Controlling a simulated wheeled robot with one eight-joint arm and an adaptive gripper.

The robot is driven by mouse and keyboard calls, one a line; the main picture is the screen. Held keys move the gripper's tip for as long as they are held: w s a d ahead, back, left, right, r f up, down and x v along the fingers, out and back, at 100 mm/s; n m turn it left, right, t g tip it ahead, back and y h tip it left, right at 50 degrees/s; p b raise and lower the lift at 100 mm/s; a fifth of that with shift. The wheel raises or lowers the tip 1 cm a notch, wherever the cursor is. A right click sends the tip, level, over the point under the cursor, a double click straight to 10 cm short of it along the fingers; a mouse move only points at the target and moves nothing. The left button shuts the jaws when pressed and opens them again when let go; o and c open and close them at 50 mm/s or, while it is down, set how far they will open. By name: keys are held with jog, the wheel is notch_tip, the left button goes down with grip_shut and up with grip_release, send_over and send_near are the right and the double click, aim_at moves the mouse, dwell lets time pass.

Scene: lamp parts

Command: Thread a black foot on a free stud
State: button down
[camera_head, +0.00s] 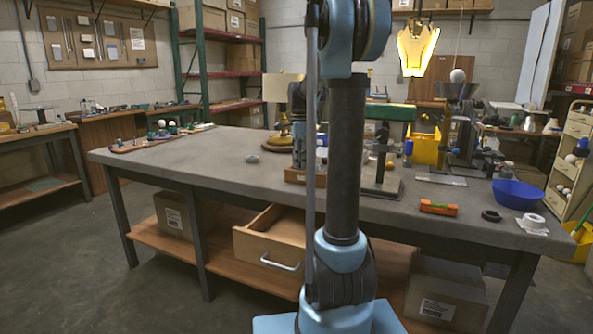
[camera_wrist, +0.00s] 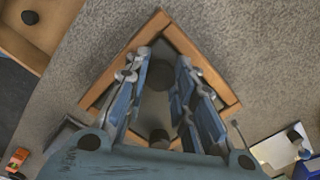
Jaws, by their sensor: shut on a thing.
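In the head view, my gripper (camera_head: 300,148) is partly hidden behind my arm, above the small wooden frame (camera_head: 296,177). The studs cannot be made out. Another dark round piece (camera_wrist: 30,17) lies in the open drawer.
The open wooden drawer (camera_head: 270,242) juts out below the bench (camera_head: 225,165). To the right are a metal stand (camera_head: 383,187), an orange level (camera_head: 438,208), a black ring (camera_head: 491,215), a white roll (camera_head: 532,222) and a blue bowl (camera_head: 518,194). The bench's left part is mostly clear.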

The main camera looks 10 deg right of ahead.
jog(key=shift+m, duration=0.5)
jog(key=m, duration=0.4)
jog(key=shift+m, duration=0.3)
jog(key=c, duration=1.3)
grip_release()
